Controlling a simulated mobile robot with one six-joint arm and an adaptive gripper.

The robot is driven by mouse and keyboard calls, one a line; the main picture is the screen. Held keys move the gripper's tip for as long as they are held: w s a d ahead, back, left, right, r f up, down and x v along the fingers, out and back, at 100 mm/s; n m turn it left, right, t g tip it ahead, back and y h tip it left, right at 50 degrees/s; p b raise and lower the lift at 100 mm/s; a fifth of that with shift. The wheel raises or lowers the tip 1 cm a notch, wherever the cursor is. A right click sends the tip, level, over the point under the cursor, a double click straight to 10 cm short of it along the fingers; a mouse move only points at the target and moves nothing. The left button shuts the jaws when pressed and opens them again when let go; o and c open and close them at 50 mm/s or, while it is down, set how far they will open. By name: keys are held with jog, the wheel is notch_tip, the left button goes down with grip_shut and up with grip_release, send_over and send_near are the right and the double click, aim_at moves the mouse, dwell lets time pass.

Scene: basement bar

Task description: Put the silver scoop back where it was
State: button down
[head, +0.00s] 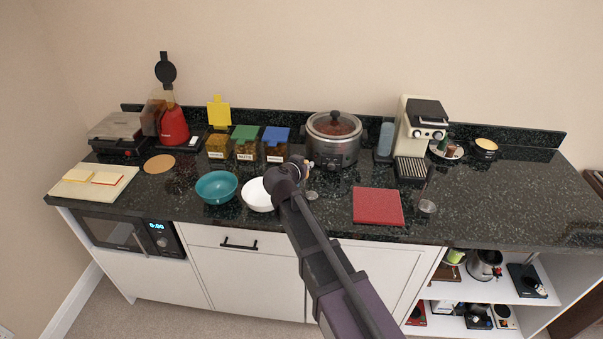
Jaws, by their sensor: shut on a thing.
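My gripper (303,168) is above the dark counter, in front of the slow cooker, and mostly hidden behind my own wrist. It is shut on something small. A small silver round piece (312,195) shows just below it and looks like the bowl of the silver scoop; its link to the fingers is hard to see. Three labelled tubs of food stand left of the gripper: one with a raised yellow lid (218,146), one with a green lid (245,133) and one with a blue lid (276,137).
A teal bowl (216,187) and a white bowl (256,196) stand left of my wrist. The slow cooker (335,147) is behind. A red board (378,206) and a small clear cup (428,206) lie right. The counter's right end (530,205) is clear.

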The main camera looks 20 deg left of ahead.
jog(key=shift+f+b, duration=1.65)
jog(key=shift+f, duration=0.35)
jog(key=c, duration=0.6)
grip_release()
jog(key=shift+r, duration=0.1)
jog(key=shift+r, duration=0.15)
jog(key=p+v, duration=0.4)
jog(key=v, duration=0.8)
jog(key=shift+p, duration=0.3)
